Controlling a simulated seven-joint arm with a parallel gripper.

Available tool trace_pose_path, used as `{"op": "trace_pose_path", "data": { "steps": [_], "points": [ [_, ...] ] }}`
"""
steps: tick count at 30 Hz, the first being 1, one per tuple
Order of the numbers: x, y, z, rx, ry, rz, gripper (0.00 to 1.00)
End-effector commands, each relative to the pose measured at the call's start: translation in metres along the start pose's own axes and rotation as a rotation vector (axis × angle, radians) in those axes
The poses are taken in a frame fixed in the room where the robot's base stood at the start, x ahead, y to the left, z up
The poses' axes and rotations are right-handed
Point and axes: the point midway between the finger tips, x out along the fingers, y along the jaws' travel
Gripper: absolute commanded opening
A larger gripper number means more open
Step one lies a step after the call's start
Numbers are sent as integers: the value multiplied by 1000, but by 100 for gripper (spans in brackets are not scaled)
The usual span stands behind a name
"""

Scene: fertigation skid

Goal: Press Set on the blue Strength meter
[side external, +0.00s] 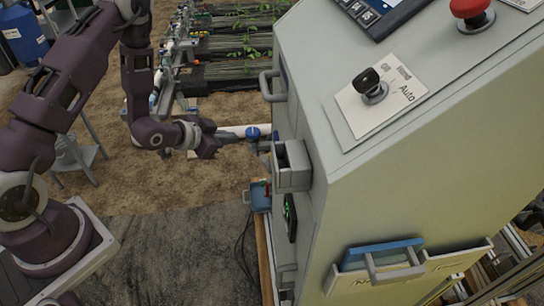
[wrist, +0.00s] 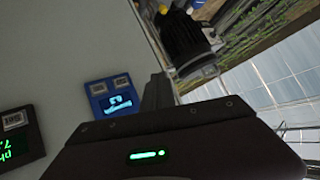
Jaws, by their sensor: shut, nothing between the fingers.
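The blue meter (wrist: 112,97) is on the grey cabinet face in the wrist view, turned at an angle, with a lit cyan display and small grey button-like patches along its upper edge. Its lettering is too small to read. My gripper (wrist: 158,82) is shut and empty; its dark fingers show just right of the blue meter. Whether the fingertips touch the panel cannot be told. In the side view my gripper (side external: 258,144) reaches right towards the cabinet's left face. The blue meter cannot be made out there, as that face is seen nearly edge-on.
A black pH meter (wrist: 20,136) with green digits is left of the blue one. The cabinet (side external: 400,160) carries a grey bracket (side external: 292,165), a handle (side external: 271,86), an Auto selector knob (side external: 371,86) and a red button (side external: 470,10). A white pipe lies behind my gripper.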

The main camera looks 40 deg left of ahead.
Motion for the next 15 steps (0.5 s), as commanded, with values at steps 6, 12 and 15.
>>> {"op": "trace_pose_path", "data": {
  "steps": [6,12,15],
  "points": [
    [8,25,52,-29,94,24,0],
    [7,30,61,-39,128,24,0],
    [7,30,60,-38,129,24,0]
  ]
}}
